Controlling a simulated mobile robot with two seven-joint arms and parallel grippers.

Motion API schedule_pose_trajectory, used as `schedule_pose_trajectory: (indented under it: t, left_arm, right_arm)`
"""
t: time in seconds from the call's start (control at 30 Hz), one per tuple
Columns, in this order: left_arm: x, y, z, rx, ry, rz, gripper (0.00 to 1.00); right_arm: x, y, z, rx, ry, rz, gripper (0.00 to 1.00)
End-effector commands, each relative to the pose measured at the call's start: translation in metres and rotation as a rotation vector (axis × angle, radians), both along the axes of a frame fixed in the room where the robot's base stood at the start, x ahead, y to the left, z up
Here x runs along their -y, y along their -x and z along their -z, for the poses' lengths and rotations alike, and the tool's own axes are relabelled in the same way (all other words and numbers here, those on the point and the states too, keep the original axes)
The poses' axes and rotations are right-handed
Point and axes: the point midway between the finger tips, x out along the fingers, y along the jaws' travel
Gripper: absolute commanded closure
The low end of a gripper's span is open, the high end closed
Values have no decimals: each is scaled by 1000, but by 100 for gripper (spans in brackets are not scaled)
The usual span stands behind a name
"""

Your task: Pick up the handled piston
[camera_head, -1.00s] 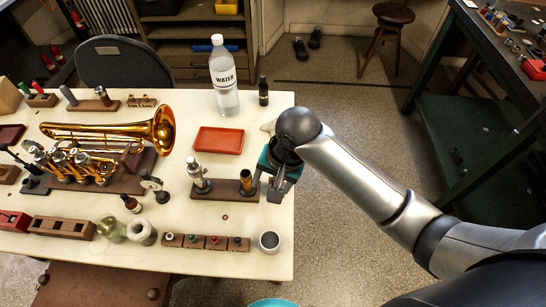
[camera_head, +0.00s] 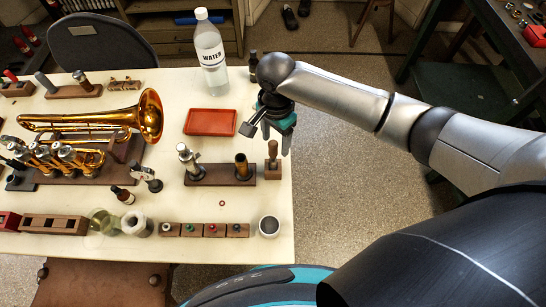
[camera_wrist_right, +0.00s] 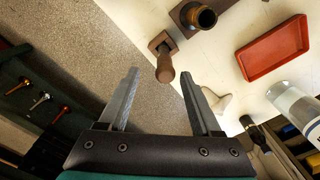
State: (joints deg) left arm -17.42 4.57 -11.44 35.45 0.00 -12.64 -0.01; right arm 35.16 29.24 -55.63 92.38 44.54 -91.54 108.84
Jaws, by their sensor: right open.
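A brown wooden-handled piece, which I take for the handled piston (camera_head: 272,152), stands upright in a small wooden block near the table's right edge. In the right wrist view its handle (camera_wrist_right: 165,66) points toward me, in the gap between the fingertips. Only the handle shows; any piston part below it is hidden in the block. My right gripper (camera_head: 275,136) is open and empty, just beyond and above the handle in the head view. Its two fingers (camera_wrist_right: 160,80) spread to either side in the wrist view. My left gripper is not in view.
Left of the handle is a wooden board (camera_head: 217,175) with a silver valve piece (camera_head: 188,162) and a brass cylinder (camera_head: 241,167). Behind are a red tray (camera_head: 210,122), a water bottle (camera_head: 211,55) and a dark bottle (camera_head: 254,67). A metal cup (camera_head: 269,226) stands in front.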

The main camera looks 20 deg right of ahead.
Motion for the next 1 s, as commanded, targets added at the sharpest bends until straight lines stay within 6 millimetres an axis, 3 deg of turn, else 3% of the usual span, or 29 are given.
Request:
schedule_pose_trajectory:
  t: [0.23,0.5,0.8,1.0]
  left_arm:
    - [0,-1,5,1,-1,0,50]
    - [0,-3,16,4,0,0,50]
    - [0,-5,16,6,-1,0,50]
    - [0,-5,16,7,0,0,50]
  right_arm:
    - [-1,-1,18,0,0,0,35]
    - [-4,-5,55,1,0,-1,35]
    - [-4,-5,61,3,-1,-2,35]
    - [-4,-5,60,3,-1,-1,55]
